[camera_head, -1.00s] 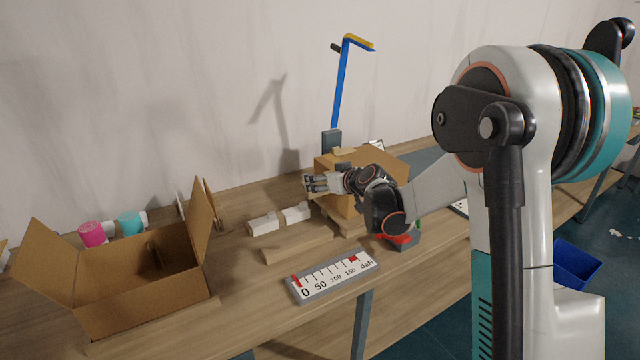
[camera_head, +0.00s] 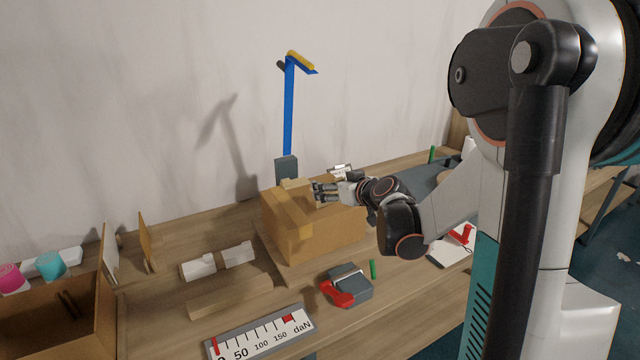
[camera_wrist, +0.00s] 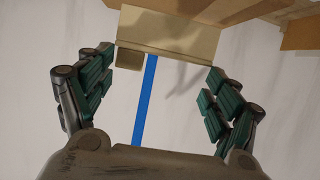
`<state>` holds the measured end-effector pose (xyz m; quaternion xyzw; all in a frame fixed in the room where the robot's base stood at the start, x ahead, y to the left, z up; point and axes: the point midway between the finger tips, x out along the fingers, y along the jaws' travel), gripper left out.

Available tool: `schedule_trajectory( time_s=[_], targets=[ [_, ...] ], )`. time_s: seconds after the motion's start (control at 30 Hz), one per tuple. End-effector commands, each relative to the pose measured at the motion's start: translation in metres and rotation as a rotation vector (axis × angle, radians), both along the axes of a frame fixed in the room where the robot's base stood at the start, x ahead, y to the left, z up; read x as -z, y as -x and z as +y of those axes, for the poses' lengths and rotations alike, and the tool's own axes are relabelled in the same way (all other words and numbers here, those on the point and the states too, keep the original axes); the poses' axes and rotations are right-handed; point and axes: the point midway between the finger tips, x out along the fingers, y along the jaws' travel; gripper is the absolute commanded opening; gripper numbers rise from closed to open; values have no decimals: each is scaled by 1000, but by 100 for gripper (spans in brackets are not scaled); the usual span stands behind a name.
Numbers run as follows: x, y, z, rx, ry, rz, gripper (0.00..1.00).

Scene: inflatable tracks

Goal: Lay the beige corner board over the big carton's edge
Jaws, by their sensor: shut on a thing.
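The big carton (camera_head: 335,232) stands on a board on the workbench, at the centre of the head view. A beige strip, which I take as the corner board (camera_head: 291,212), runs along its upper left edge. In the wrist view the beige board (camera_wrist: 175,38) spans the space between my fingertips, with a small block (camera_wrist: 130,60) at its lower left. My gripper (camera_head: 320,190) is above the carton top, fingers pointing left. It is shut on the beige board, fingers wide apart; the contact points are unclear.
A blue post (camera_head: 289,105) rises behind the carton. A beige bar (camera_head: 230,297), a white block piece (camera_head: 218,262), a red-and-grey device (camera_head: 348,288) and a daN scale (camera_head: 258,334) lie in front. An open box (camera_head: 50,320) stands at left.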

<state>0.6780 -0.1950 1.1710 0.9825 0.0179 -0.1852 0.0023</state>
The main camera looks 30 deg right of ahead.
Motion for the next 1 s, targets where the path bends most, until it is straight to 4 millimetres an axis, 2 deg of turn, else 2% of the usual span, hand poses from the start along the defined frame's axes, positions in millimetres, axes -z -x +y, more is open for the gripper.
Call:
schedule_trajectory(
  time_s=[0.37, 1.0],
  targets=[
    [11, 1, -1, 2, 0, 0, 66],
    [51, 1, -1, 2, 0, 0, 66]
  ],
)
